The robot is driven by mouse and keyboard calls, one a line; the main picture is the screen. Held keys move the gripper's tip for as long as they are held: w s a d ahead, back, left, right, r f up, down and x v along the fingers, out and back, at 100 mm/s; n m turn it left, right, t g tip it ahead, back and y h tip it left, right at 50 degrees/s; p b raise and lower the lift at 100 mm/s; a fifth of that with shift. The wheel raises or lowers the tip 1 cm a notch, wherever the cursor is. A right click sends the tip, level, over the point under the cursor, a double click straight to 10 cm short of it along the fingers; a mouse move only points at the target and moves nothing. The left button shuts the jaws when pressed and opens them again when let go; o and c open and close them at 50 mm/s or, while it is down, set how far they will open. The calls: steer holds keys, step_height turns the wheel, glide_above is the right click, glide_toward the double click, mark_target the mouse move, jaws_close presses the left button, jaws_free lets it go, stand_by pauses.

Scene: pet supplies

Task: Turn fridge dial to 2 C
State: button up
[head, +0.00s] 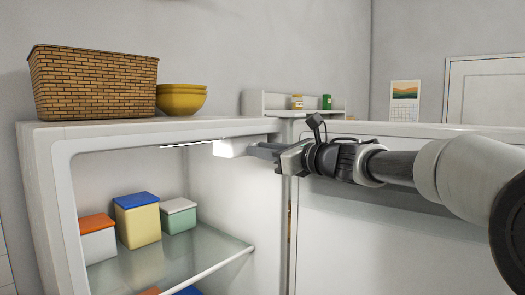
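The fridge (60,200) stands open, with its door (350,240) swung out to the right. A small white housing (230,148) sits under the fridge ceiling at the upper right inside, beside a lit strip. No dial face or numbers can be made out on it. My gripper (258,150) reaches in from the right, its tip at the right side of this housing. It looks in contact with or very close to it; I cannot tell which. The fingers are seen edge-on and small, so their opening is unclear.
Lidded containers, orange (97,238), blue (138,220) and green (179,216), stand on the glass shelf (215,250) below. A wicker basket (92,82) and yellow bowls (181,99) sit on the fridge top. My arm passes just above the door's inner side.

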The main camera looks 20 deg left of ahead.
jaws_close()
steer(key=m+p, duration=0.7)
steer(key=m, duration=0.3)
steer(key=shift+r+g+p, duration=0.1)
steer(key=shift+g+p, duration=0.3)
steer(key=shift+m, duration=0.3)
steer(key=o, duration=0.6)
jaws_free()
